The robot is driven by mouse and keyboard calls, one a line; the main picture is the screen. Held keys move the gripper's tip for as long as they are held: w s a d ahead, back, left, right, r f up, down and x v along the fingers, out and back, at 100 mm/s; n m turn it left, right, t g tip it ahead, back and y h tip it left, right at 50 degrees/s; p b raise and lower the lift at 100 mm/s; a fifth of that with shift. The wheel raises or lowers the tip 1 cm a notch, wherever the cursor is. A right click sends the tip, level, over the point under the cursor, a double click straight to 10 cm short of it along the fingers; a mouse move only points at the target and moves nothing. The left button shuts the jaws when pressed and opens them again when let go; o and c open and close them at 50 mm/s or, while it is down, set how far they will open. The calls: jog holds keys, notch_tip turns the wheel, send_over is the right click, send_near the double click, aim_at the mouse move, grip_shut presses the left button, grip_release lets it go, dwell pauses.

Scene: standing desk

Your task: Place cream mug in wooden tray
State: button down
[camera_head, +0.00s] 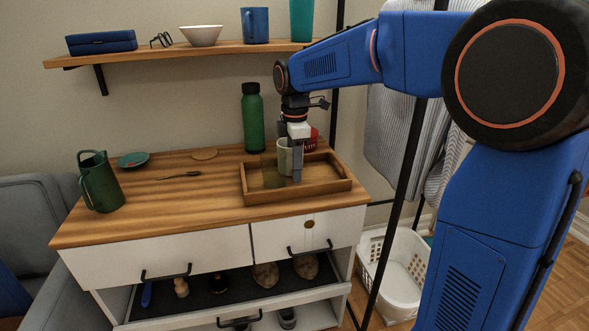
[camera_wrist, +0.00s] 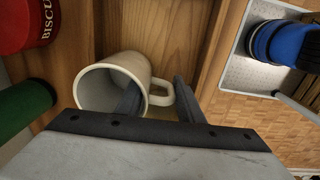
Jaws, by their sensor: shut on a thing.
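The cream mug (camera_head: 284,157) is at my gripper (camera_head: 297,172), over the wooden tray (camera_head: 340,186) at the right of the desk top. In the wrist view the mug (camera_wrist: 143,68) lies on its side in the picture, its open mouth towards the lower left and its handle to the right. My gripper's fingers (camera_wrist: 158,97) straddle the mug's wall and handle side, and the gripper is shut on the mug. The fingers partly hide the mug in the head view. I cannot tell whether its base touches the tray floor.
A red biscuit tin (camera_head: 311,142) stands just behind the tray, with a tall green bottle (camera_head: 253,118) to its left. A dark translucent shape (camera_head: 270,173) shows at the tray's left side. A green pitcher (camera_head: 99,183) stands far left. A shelf (camera_head: 180,52) hangs above.

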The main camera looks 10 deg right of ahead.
jog(key=shift+f, duration=0.3)
jog(key=shift+f, duration=0.1)
jog(key=c, duration=1.2)
grip_release()
